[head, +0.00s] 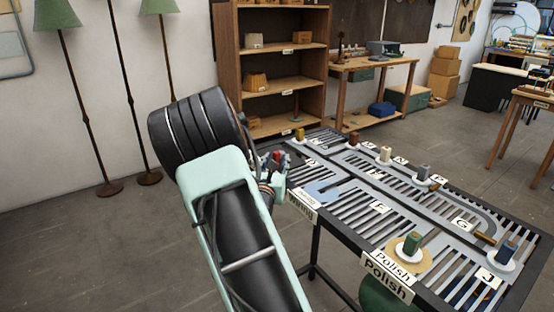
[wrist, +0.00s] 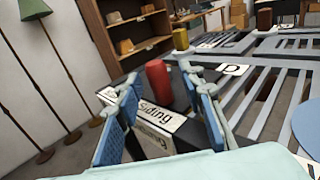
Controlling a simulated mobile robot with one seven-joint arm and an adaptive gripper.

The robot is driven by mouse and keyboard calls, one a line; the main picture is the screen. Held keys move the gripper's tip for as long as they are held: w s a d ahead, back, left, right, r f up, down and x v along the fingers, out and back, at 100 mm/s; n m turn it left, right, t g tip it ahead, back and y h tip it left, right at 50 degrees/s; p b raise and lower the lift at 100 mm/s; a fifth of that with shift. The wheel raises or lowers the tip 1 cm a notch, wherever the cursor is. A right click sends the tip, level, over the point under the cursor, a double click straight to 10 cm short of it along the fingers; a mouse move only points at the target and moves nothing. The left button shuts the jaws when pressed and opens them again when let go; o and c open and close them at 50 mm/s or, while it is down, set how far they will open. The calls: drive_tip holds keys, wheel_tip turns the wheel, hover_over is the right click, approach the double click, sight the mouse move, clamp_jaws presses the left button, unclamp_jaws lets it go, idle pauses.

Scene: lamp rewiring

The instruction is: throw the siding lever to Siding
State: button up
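The siding lever has a red upright knob (wrist: 158,82), standing at the table's near corner just behind a white label reading "Siding" (wrist: 155,117). In the head view the red knob (head: 277,156) is partly hidden by my gripper (head: 272,172). In the wrist view my gripper (wrist: 163,98) is open, with one blue-padded finger to each side of the red knob. The knob appears between the fingertips, but I cannot tell whether either finger touches it. The lever's base and slot are hidden behind the label.
The slatted track table (head: 350,232) carries several other coloured knobs, including a green one (head: 412,243) by the "Polish" label (head: 390,262) and a blue one (head: 505,252). A wooden shelf (head: 290,88) stands behind. Green-shaded floor lamps (head: 57,14) stand at left.

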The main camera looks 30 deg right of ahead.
drive_tip(key=v, duration=1)
drive_tip(key=shift+s+a, duration=0.1)
drive_tip(key=shift+a, duration=0.1)
